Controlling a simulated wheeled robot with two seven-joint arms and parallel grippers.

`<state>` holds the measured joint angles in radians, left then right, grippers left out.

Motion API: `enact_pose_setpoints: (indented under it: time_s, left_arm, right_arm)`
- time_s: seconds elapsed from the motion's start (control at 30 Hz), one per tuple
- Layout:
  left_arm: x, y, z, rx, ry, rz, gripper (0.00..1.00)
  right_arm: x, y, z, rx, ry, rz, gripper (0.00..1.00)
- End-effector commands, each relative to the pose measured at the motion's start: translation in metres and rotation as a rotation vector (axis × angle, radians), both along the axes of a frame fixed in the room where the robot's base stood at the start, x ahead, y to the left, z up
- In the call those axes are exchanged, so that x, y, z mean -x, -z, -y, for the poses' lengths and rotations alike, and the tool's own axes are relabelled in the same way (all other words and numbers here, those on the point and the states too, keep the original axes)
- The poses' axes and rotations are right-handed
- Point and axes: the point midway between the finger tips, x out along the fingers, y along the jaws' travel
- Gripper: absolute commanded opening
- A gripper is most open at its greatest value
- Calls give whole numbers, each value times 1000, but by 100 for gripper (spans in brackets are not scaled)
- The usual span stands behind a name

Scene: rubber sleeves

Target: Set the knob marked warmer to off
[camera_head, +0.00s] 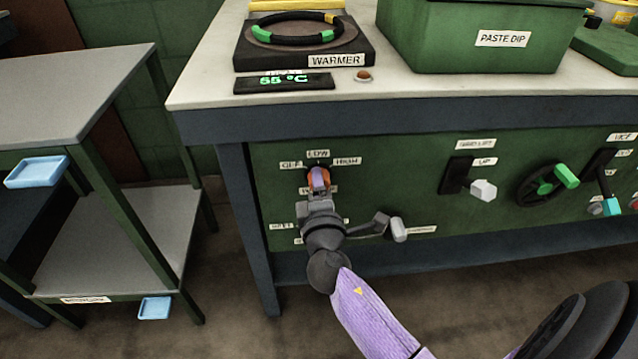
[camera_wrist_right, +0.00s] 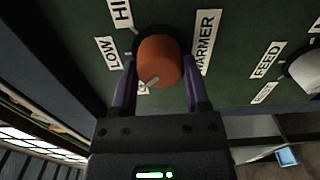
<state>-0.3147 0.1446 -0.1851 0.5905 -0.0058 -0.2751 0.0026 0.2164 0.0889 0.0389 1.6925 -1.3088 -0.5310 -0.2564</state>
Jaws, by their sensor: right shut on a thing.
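The orange warmer knob (camera_wrist_right: 158,58) is on the green front panel, beside the label WARMER (camera_wrist_right: 204,42). My right gripper (camera_wrist_right: 160,78) has its purple fingers on either side of the knob and is shut on it. The white pointer mark aims down and left in the wrist view, toward a partly hidden label (camera_wrist_right: 141,88). In the head view the knob (camera_head: 326,176) is mostly covered by my right gripper (camera_head: 318,182). Labels OFF (camera_head: 291,165), LOW (camera_head: 318,154) and HIGH (camera_head: 347,161) surround it. My left gripper is not in view.
The warmer plate (camera_head: 303,56) with a black and green ring stands on the bench, its display (camera_head: 284,83) reading 55 °C. A small amber lamp (camera_head: 363,75) is beside it. A grey-handled control (camera_head: 398,229), a lever (camera_head: 483,190) and a handwheel (camera_head: 545,186) are right of the knob.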

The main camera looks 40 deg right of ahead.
Motion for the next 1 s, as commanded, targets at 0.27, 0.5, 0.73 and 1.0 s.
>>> enact_pose_setpoints:
  time_s: [0.27,0.5,0.73,1.0]
  left_arm:
    - [-8,-1,0,0,0,14,94]
    - [-7,-2,0,0,0,12,94]
    - [-2,-3,0,0,0,5,94]
    - [2,-4,0,0,0,-1,94]
  right_arm:
    - [0,1,0,86,-1,-55,0]
    - [0,1,0,111,-1,-71,0]
    - [0,2,0,114,-1,-71,0]
    - [0,1,0,113,-1,-70,89]
